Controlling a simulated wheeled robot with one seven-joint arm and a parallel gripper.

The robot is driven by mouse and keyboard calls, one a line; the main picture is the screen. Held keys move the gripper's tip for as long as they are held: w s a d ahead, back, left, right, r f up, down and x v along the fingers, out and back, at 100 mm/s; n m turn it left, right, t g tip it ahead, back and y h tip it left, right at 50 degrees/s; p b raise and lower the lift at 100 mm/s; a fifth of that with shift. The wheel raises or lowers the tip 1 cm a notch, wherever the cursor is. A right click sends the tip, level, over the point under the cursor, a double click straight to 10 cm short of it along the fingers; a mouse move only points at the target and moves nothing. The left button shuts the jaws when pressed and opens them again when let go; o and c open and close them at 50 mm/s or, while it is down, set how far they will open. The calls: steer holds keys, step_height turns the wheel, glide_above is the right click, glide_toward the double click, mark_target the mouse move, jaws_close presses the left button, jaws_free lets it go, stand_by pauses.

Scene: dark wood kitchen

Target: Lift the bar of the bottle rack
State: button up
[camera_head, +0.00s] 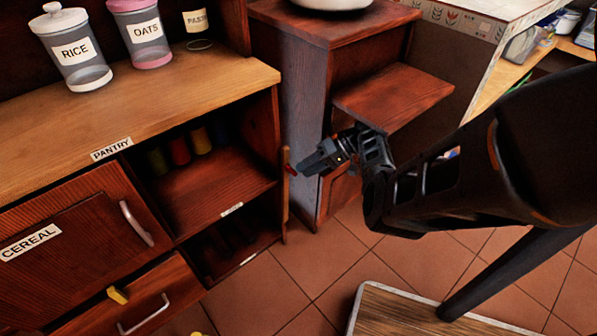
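The open pantry cabinet has an upper shelf (215,190) with several coloured bottles (201,141) in shadow at the back. A lower shelf (228,258) is very dark, with vague upright shapes in it. I cannot make out a separate bar, or tell which shelf is the bottle rack. My gripper (292,170) is beside the right edge of the cabinet opening, outside the compartments. Contact cannot be told. I see nothing held, and the finger gap is not clear.
A narrow wooden unit (305,110) with a pull-out board (392,96) stands right of the cabinet. Jars marked RICE (78,55) and OATS (142,30) stand on the counter (150,105). A CEREAL door (75,225) is at left.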

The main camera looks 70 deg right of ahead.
steer(key=s+d+b, duration=0.3)
steer(key=s+d, duration=0.3)
steer(key=s, duration=0.3)
steer(key=shift+b, duration=0.35)
steer(key=shift+d+f, duration=0.1)
